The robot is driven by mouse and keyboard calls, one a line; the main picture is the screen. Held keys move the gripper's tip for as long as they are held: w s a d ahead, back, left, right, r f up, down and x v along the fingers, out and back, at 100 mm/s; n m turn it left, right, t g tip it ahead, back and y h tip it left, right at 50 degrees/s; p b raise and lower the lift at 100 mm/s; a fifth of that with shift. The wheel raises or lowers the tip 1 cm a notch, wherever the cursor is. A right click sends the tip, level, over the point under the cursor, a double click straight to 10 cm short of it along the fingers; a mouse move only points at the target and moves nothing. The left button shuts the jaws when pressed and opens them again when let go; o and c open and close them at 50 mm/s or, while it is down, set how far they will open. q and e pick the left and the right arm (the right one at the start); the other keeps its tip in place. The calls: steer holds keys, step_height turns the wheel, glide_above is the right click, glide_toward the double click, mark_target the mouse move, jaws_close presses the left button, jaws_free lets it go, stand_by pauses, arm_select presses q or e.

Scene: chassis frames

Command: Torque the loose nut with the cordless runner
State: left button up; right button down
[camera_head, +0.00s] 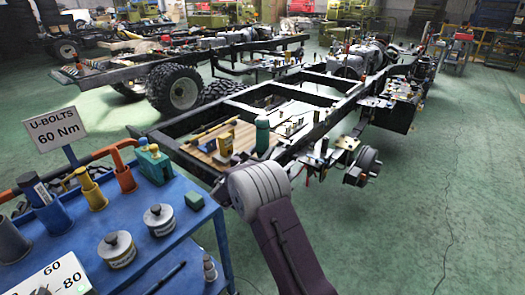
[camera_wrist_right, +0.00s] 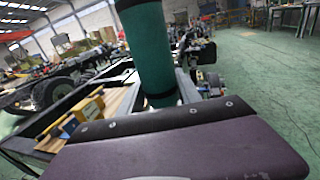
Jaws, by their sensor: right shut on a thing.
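A teal cylinder with dark ends, which I take to be the cordless runner (camera_head: 262,135), stands upright over the near end of the black chassis frame (camera_head: 322,126). It also rises large in the right wrist view (camera_wrist_right: 155,55), its top cut off by the picture edge. My right gripper (camera_head: 258,162) is shut on it; the wrist hides the fingers in the head view. The runner's lower end is hidden, so I cannot tell whether it touches anything. The loose nut cannot be made out. My left gripper is not in view.
A blue cart (camera_head: 190,238) stands at the left with coloured tools in holders, round tins (camera_head: 117,250) and a "U-BOLTS 60 Nm" sign (camera_head: 55,128). A wooden board (camera_head: 205,146) with yellow parts lies in the frame. Green floor at the right is clear.

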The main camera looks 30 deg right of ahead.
mark_target(260, 136)
steer(key=shift+f+b, duration=0.5)
stand_by(0.6)
steer(key=shift+s+f+b, duration=0.1)
steer(key=shift+f+b, duration=0.3)
stand_by(0.9)
steer(key=shift+r, duration=0.2)
steer(key=shift+r+p, duration=0.45)
steer(key=shift+r, duration=0.15)
steer(key=shift+r+p, duration=0.5)
steer(key=shift+r, duration=0.5)
step_height(260, 136, up, 5)
steer(key=p, duration=0.3)
steer(key=shift+r+p, duration=0.1)
steer(key=shift+p, duration=0.2)
